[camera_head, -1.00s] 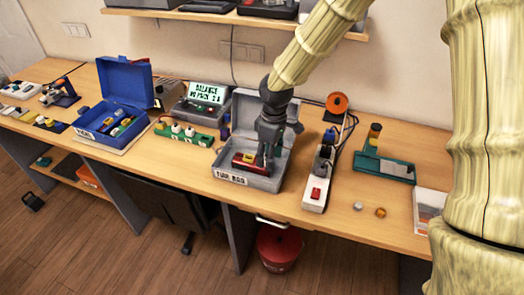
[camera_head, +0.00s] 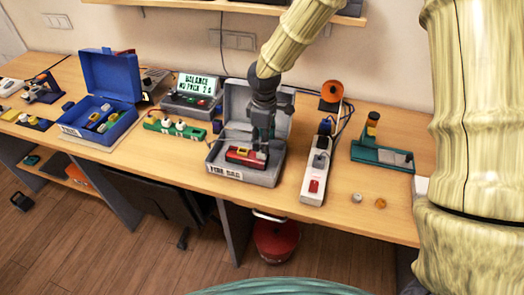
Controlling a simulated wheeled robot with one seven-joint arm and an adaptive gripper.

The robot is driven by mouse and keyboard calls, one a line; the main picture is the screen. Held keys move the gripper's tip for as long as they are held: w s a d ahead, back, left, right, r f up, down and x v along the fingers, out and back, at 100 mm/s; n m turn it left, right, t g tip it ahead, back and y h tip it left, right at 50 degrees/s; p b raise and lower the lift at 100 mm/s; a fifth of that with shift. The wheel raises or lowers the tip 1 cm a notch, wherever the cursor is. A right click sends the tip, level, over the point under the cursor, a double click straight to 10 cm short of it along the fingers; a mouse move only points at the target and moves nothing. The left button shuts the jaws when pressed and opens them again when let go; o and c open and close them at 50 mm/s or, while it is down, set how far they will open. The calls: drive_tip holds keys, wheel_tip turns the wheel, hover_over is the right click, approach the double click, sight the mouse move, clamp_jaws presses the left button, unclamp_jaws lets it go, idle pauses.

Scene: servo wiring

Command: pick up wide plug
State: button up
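My gripper (camera_head: 262,146) points down into the open grey case (camera_head: 243,176) in the middle of the bench. A red block (camera_head: 244,155) with a small yellow patch lies in the case, right at the fingertips. The fingers are dark and small here, so I cannot tell whether they are apart, shut or touching the block. No piece can be made out for certain as the wide plug; the fingers and case contents are too small, and part of the case is hidden behind my gripper.
A white power strip (camera_head: 314,180) with a red switch stands right of the case. A blue toolbox (camera_head: 96,139), a green board (camera_head: 166,128) and a charger with a lit screen (camera_head: 197,86) stand left. A teal stand (camera_head: 383,156) is at right. The bench front is mostly clear.

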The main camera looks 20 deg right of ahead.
drive_tip(key=shift+s+f+p, duration=0.15)
drive_tip(key=shift+f+p, duration=1)
drive_tip(key=shift+f, duration=1.35)
drive_tip(key=c, duration=0.9)
